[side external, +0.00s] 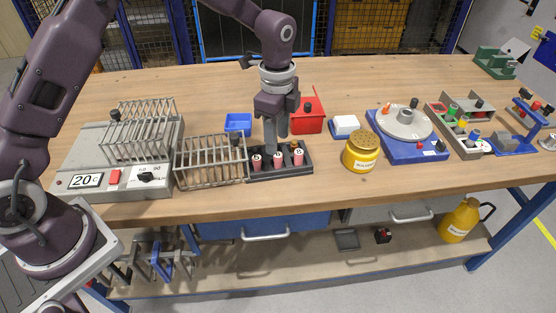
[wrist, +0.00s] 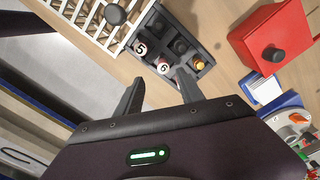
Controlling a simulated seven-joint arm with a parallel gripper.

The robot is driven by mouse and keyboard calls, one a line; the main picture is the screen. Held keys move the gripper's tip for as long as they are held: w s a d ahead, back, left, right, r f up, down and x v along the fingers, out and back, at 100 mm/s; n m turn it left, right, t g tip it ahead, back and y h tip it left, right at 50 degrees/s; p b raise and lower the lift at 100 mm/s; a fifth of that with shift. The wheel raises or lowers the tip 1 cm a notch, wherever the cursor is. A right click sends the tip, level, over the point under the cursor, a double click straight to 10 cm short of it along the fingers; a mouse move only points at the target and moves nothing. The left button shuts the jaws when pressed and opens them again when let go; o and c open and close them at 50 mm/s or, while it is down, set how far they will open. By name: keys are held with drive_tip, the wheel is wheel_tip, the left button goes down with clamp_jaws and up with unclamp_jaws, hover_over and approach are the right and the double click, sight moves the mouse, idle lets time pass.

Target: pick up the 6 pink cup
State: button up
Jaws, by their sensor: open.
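The black rack (side external: 282,173) on the bench holds several cups, including three pink ones in its front row. The middle one appears to be the 6 pink cup (side external: 277,161), though its label is small there. In the wrist view the 6 pink cup (wrist: 163,67) shows its white numbered top between my fingertips, beside the cup marked 5 (wrist: 140,49). My gripper (side external: 276,144) is open, pointing down above the rack; its fingers (wrist: 160,77) are spread and hold nothing. The right finger hides part of the rack's front row.
A wire basket (side external: 210,160) stands close left of the rack. A red box (side external: 309,118) and a blue tray (side external: 238,123) lie behind it. A yellow jar (side external: 360,153) stands to the right, with bare bench between. A yellow-topped cup (wrist: 198,64) sits in the rack.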

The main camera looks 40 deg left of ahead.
sight(278, 154)
drive_tip(key=f, duration=0.6)
drive_tip(key=shift+w+a+f, duration=0.15)
drive_tip(key=shift+w, duration=0.2)
clamp_jaws()
